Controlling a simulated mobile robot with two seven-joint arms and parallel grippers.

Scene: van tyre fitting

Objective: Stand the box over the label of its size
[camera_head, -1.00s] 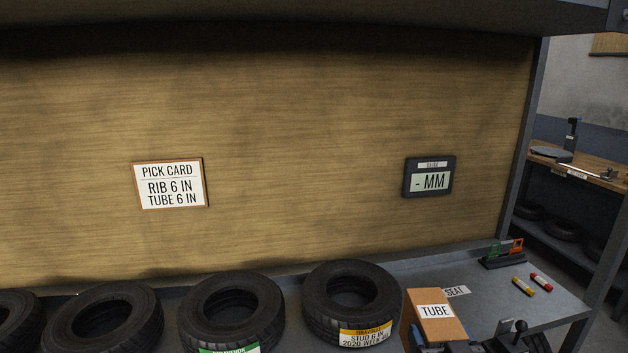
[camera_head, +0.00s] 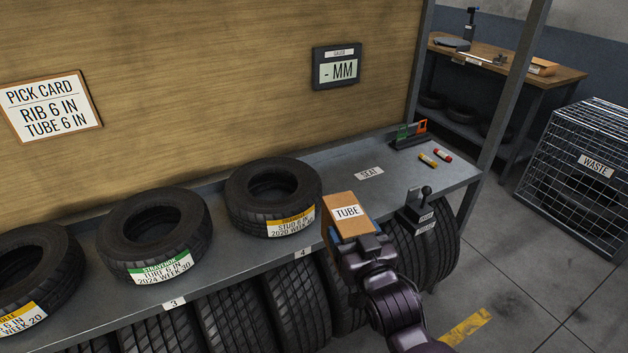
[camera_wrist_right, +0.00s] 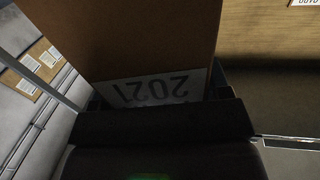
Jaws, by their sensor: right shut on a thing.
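The brown cardboard box (camera_head: 346,224) has a white TUBE label on its upper face. My right gripper (camera_head: 352,240) is shut on it near the shelf's front edge, right of the STUD tyre. In the right wrist view the box (camera_wrist_right: 140,40) fills the upper middle, with an upside-down label reading 2021 near the jaws. I cannot tell whether the box touches the shelf. The pick card (camera_head: 50,106) reads RIB 6 IN and TUBE 6 IN. No size label for the box is readable. My left gripper is out of view.
Tyres, including a STUD 6 IN tyre (camera_head: 273,197), lie along the shelf (camera_head: 340,165). A SEAT label (camera_head: 369,173), two small tubes (camera_head: 435,157) and a black lever device (camera_head: 420,205) are at its right. A far bench (camera_head: 500,62) and WASTE cage (camera_head: 585,170) stand beyond.

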